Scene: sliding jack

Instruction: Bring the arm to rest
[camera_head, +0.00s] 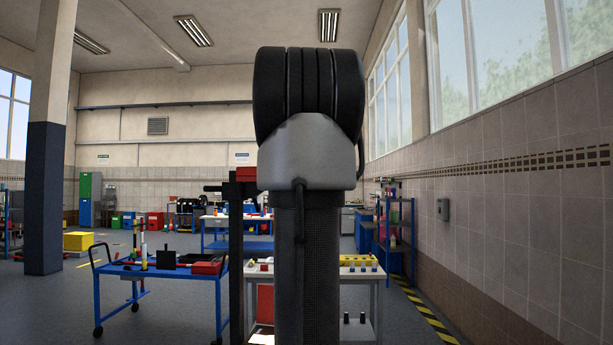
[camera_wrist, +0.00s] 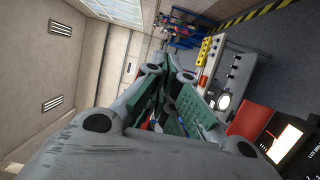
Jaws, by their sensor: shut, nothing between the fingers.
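My gripper (camera_wrist: 170,80) fills the middle of the wrist view, with grey links and green finger pads. Its fingers are shut with nothing held between them. They point away from the wrist camera toward the room, above the benches. My raised arm (camera_head: 308,160) stands upright in the middle of the head view, grey and black with a thick banded joint on top. The gripper itself cannot be made out in the head view. The wrist picture is turned sideways, with the ceiling at left and the floor at right.
A blue cart (camera_head: 173,284) with tools stands left of my arm. A white workbench (camera_head: 352,275) with a yellow block stands behind the arm. A blue shelf (camera_head: 394,240) stands by the tiled right wall (camera_head: 520,220). Floor at the lower left is open.

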